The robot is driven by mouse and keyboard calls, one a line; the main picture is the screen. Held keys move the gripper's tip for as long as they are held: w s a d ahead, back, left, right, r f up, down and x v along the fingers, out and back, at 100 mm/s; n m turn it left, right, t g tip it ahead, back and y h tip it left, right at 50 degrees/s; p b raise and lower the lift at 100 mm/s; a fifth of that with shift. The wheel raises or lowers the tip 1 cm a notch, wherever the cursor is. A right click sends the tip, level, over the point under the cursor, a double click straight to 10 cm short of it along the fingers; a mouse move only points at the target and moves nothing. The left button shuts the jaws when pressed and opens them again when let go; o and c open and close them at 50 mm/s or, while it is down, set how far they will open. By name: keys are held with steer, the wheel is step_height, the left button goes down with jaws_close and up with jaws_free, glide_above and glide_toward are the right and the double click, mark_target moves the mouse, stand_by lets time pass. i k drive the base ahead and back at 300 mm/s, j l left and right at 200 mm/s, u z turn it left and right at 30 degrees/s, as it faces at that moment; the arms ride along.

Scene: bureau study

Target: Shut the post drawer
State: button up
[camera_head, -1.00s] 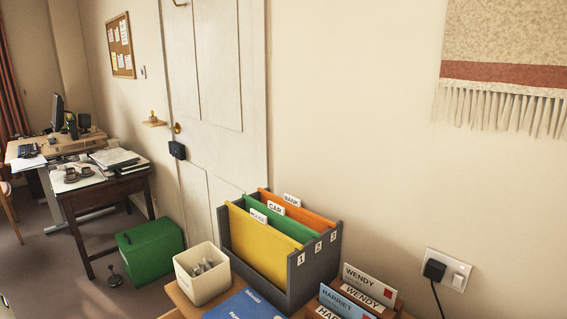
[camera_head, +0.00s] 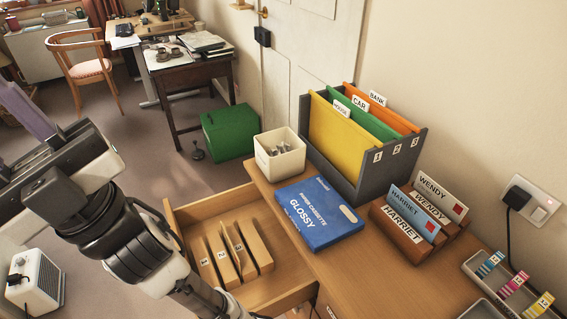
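The post drawer (camera_head: 191,213) is a wooden drawer standing open at the front of the bureau (camera_head: 400,285). Inside it are upright wooden dividers (camera_head: 238,252) numbered 1, 2 and 3, and I see no post between them. My arm crosses the left of the view, in front of the drawer's left side, and hides part of its front and near corner. My gripper's fingers cannot be made out in this view.
A green box (camera_head: 229,132) stands on the floor beyond.

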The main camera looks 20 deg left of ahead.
mark_target(276, 279)
steer(key=k+u, duration=0.25)
steer(key=u, duration=0.25)
steer(key=k+j+u, duration=0.2)
steer(key=u, duration=0.25)
